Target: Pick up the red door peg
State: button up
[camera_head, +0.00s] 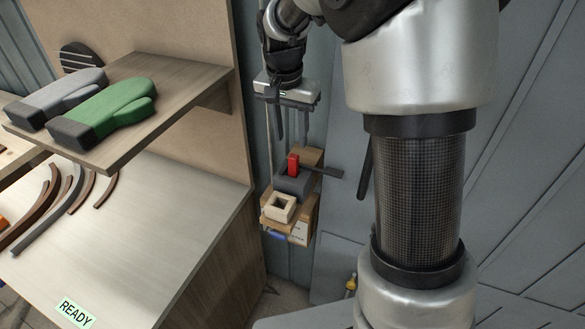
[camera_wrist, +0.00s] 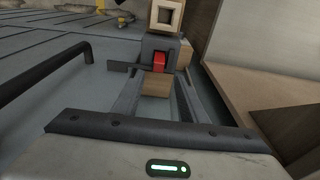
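The red door peg (camera_head: 293,164) stands upright in a dark grey block (camera_head: 290,186) on a small wooden support by the wall. The peg (camera_wrist: 159,62) also shows near the top middle of the wrist view, in the grey block (camera_wrist: 152,45). My gripper (camera_head: 291,138) hangs above the peg, fingers pointing down. In the wrist view my gripper (camera_wrist: 160,80) has its two fingers apart, one on each side of the peg's line, with nothing between them. The fingers look apart from the peg; the exact gap is hard to tell.
A pale wooden square socket (camera_head: 281,207) sits in front of the grey block. A dark bar (camera_head: 328,171) sticks out to the right. A workbench (camera_head: 150,225) and a shelf (camera_head: 170,85) with mitts (camera_head: 118,108) are on the left. A dark rail (camera_wrist: 40,72) shows in the wrist view.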

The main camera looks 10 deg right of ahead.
aim_at(293, 156)
jog(key=f, duration=0.3)
jog(key=shift+w+d+f, duration=0.15)
jog(key=shift+w, duration=0.05)
jog(key=shift+w+d+f, duration=0.1)
jog(key=shift+d+f, duration=0.05)
jog(key=shift+f, duration=1.2)
jog(key=shift+d+f, duration=0.1)
jog(key=shift+f, duration=1.2)
grip_shut()
